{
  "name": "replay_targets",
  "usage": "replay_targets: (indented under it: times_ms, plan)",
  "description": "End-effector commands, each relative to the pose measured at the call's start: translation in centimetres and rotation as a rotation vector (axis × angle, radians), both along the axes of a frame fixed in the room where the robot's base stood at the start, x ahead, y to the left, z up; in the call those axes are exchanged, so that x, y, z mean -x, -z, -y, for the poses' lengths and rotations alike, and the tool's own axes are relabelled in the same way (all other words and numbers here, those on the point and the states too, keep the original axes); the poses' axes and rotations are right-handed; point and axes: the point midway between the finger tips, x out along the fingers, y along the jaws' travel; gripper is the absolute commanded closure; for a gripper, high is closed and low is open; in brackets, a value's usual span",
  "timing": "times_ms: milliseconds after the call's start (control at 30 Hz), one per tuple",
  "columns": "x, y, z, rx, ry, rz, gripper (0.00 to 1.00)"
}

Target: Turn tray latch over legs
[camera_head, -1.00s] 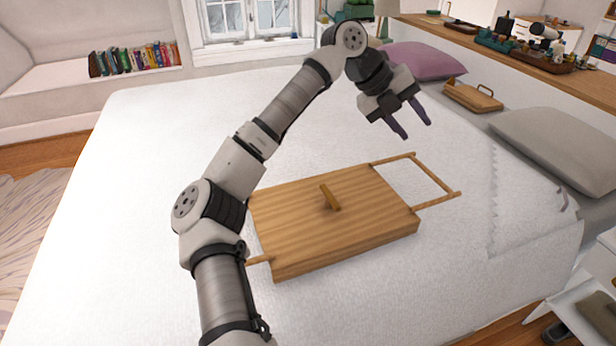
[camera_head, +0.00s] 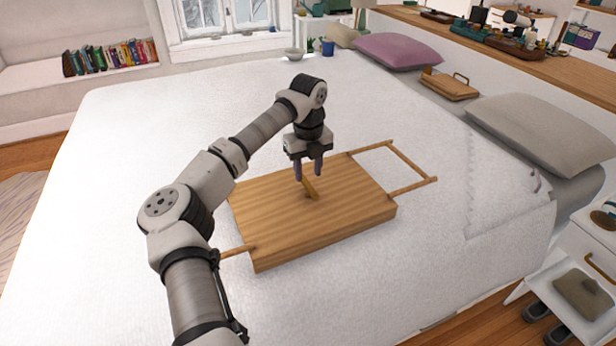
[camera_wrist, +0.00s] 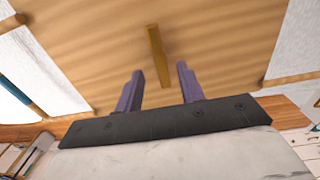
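The wooden tray (camera_head: 345,215) lies upside down on the bed, its flat underside up. One leg frame (camera_head: 412,162) sticks out on the right, and a bit of another leg (camera_head: 236,252) shows at the lower left. The latch (camera_head: 310,188), a short wooden bar, sits near the middle of the underside. It also shows in the wrist view (camera_wrist: 157,55). My gripper (camera_head: 309,178) points down over the latch.
The white bed (camera_head: 120,170) is clear around the tray. A purple pillow (camera_head: 397,51), a grey pillow (camera_head: 540,130) and a second, folded tray (camera_head: 449,86) lie toward the headboard. A white nightstand (camera_head: 590,240) stands at the right.

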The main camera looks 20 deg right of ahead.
Motion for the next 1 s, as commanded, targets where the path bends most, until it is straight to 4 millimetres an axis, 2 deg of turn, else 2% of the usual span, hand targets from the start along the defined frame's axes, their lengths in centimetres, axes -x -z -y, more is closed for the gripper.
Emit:
replay_targets:
  times_ms: [100,200,567,633,867,900,1000]
  plan:
    - [0.1,1.8,0.0,0.000,0.001,-0.002,0.62]
    - [0.0,2.7,0.0,0.001,0.000,-0.001,0.62]
    - [0.0,3.4,0.0,0.001,0.001,0.000,0.62]
    - [0.0,3.4,0.0,0.001,0.001,0.000,0.67]
    - [0.0,3.4,0.0,0.001,0.001,0.000,0.97]
    - [0.0,3.4,0.0,0.001,0.001,0.000,1.00]
    - [0.0,3.4,0.0,0.001,0.001,0.000,1.00]
